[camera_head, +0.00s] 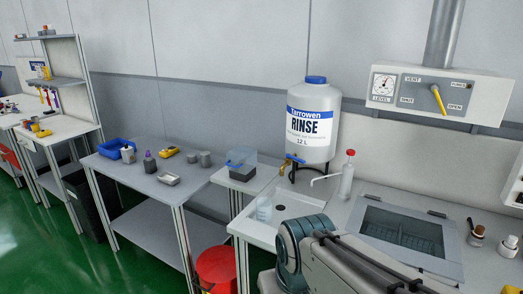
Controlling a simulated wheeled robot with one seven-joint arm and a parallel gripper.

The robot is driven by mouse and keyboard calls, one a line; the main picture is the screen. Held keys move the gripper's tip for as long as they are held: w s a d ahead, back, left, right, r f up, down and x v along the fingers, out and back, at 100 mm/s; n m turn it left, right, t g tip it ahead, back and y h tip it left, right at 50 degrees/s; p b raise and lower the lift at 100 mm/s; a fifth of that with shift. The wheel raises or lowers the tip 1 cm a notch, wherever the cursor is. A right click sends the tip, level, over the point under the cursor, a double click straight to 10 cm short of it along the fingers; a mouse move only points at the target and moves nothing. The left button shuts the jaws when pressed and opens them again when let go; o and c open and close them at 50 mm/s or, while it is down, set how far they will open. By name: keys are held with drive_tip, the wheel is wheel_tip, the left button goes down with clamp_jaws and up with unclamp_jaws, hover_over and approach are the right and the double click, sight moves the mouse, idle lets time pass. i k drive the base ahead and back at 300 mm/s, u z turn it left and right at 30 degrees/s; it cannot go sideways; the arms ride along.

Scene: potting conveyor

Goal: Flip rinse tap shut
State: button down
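The rinse tap (284,168) is a small brass tap at the lower left of the white rinse container (314,150). Its blue lever (295,159) looks roughly level and sideways, but it is too small to tell whether the tap is open or shut. The container has a blue cap and a "RINSE 12 L" label, and stands raised above the counter. My arm comes in at the bottom, in front of the counter and below the tap. My gripper is not in view.
A white squeeze bottle (347,177) with a red cap stands right of the container. A lidded basin (402,228) is set in the counter (337,202). A vent panel (440,92) with a yellow lever hangs on the wall. A red bin (216,268) stands below left.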

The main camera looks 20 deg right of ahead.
sight(288, 155)
drive_tip(key=z, duration=0.15)
drive_tip(key=i, duration=1.1)
drive_tip(key=z, duration=0.75)
